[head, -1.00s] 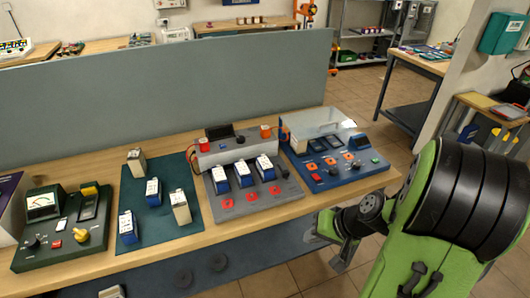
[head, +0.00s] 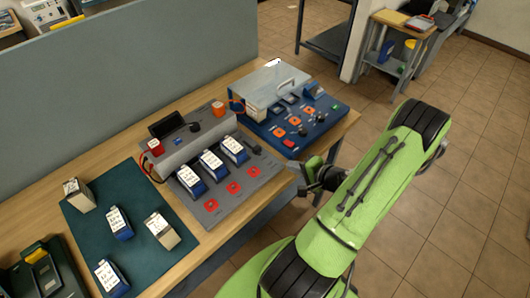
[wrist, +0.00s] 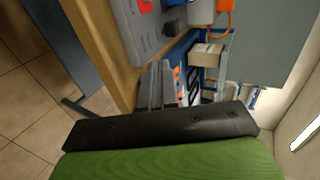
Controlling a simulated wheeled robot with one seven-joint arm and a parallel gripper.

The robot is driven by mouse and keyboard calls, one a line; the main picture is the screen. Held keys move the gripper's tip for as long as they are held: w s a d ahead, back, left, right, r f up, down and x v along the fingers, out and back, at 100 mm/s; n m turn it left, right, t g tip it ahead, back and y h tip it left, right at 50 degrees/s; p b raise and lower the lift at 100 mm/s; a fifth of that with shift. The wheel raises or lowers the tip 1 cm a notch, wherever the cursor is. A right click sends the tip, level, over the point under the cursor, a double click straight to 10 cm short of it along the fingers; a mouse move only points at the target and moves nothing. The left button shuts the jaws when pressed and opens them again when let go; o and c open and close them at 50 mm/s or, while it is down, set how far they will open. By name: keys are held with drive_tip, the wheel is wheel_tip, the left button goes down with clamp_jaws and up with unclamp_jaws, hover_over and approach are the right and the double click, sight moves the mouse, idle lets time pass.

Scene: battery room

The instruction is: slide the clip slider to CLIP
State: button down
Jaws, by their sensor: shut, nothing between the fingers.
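A grey console (head: 222,205) stands on the wooden bench, with a dark block-shaped knob (head: 254,149) near its right edge. That knob also shows in the wrist view (wrist: 173,27). It may be the clip slider, but I cannot read any CLIP label. My gripper (head: 304,190) is in front of the bench's front edge, right of the grey console and apart from it. In the wrist view my gripper (wrist: 157,85) has its fingers together and holds nothing.
Three blue batteries (head: 212,163) stand in the grey console. A blue console (head: 290,118) with a clear cover is right of it. A green mat (head: 90,226) with several batteries lies left. A grey partition (head: 130,75) stands behind. Open floor is at right.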

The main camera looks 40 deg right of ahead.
approach(259, 152)
drive_tip(key=f, duration=0.1)
drive_tip(key=w+f, duration=0.1)
drive_tip(key=shift+w+f, duration=0.1)
drive_tip(key=shift+f, duration=0.25)
drive_tip(key=shift+w+f+p, duration=0.1)
drive_tip(key=shift+w+p, duration=0.55)
drive_tip(key=shift+w, duration=1.5)
